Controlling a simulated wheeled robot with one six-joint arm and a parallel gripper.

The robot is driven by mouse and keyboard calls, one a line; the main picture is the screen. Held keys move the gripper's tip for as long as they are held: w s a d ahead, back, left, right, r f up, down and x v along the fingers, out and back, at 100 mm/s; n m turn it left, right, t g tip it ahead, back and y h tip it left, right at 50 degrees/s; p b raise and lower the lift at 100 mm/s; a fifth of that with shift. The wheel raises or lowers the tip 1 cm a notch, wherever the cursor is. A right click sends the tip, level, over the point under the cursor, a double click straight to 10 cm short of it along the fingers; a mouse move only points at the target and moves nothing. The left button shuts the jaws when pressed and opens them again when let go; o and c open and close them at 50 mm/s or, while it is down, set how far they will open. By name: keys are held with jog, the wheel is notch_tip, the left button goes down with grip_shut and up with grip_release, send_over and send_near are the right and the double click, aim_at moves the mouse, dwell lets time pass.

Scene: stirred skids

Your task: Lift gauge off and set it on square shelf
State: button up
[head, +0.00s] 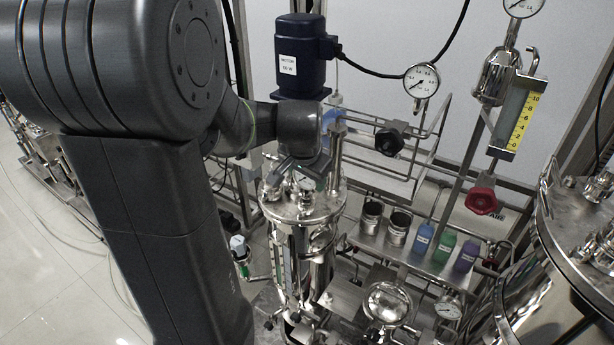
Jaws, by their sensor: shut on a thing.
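My gripper (300,168) is above the lid of a steel vessel (318,208), pointing down. It is shut on a small round gauge (306,184) with a pale dial, which is partly hidden by the fingers. The gauge is right at the lid; I cannot tell whether it still touches its fitting. A steel shelf (385,246) to the right carries cups and bottles. A small flat steel plate (345,300) shows lower down; I cannot tell which of these is the square shelf.
Two steel cups (396,230) and blue, green and purple bottles (443,249) stand on the shelf. A wire rack (400,178), a black knob (389,142) and a red valve handle (481,201) are close by. A blue motor (301,58) stands behind; a large vessel (575,260) fills the right.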

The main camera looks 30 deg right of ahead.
jog(key=shift+r+p, duration=2.05)
jog(key=shift+r, duration=0.95)
jog(key=shift+f, duration=0.1)
